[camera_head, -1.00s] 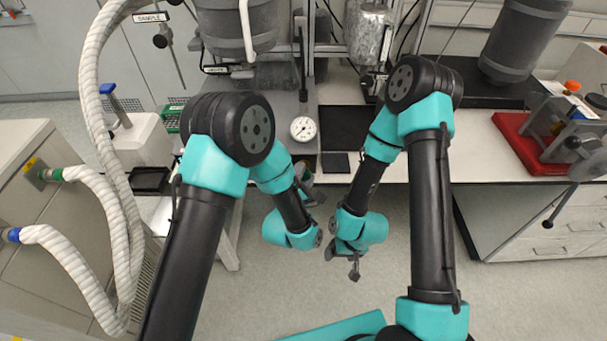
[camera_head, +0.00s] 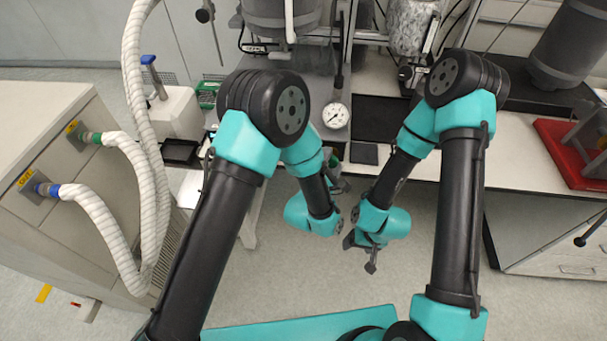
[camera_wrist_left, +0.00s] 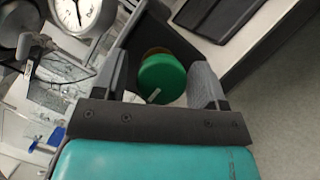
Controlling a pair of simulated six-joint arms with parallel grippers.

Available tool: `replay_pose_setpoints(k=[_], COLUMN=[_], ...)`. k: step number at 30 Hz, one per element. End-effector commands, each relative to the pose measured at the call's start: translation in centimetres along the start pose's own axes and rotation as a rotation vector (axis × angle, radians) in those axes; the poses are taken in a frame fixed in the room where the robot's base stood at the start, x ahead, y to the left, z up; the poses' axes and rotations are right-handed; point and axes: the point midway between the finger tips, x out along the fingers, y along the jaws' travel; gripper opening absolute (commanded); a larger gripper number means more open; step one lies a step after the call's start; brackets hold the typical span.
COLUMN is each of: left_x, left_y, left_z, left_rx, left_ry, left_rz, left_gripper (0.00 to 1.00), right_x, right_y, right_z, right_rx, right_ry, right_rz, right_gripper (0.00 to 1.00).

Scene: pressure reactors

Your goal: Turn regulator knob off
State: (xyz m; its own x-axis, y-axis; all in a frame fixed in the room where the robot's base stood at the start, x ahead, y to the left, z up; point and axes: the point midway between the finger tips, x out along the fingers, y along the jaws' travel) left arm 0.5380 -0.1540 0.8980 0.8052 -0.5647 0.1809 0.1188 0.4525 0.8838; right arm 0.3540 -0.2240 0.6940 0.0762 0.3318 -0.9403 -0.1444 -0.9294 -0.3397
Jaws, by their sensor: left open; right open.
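The regulator knob (camera_wrist_left: 163,79) is a round green knob with a small white mark, in the left wrist view. It sits between the two fingers of my left gripper (camera_wrist_left: 172,75), which is open, with gaps on both sides. In the head view a bit of the green knob (camera_head: 333,160) shows just above my left gripper (camera_head: 338,184), below the bench's front edge. A round white pressure gauge (camera_head: 336,115) is above it and also shows at the top left of the left wrist view (camera_wrist_left: 80,11). My right gripper (camera_head: 361,254) is open and empty, hanging over the floor.
The white bench (camera_head: 455,155) runs behind my arms. A red tray (camera_head: 570,155) stands at right. A beige cabinet (camera_head: 50,130) with white hoses (camera_head: 140,190) is at left. Reactor vessels (camera_head: 282,15) hang above the bench. The floor in front is clear.

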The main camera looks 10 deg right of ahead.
Motion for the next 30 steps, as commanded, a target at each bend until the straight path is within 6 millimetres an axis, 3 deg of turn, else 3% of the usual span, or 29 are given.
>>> replay_pose_setpoints(k=[11, 30], left_x=[-0.10, -0.07], left_y=[-0.15, -0.07], left_z=[-0.01, 0.02], left_rx=[0.079, 0.588], left_ry=[0.000, 0.000], left_rz=[-0.040, -0.248], left_gripper=[0.72, 0.72], right_x=[0.00, 0.00], right_y=[0.00, 0.00], right_z=[0.00, 0.00], right_rx=[0.000, 0.000], right_ry=[0.000, 0.000], right_rz=[0.000, 0.000], right_gripper=[0.74, 0.74])
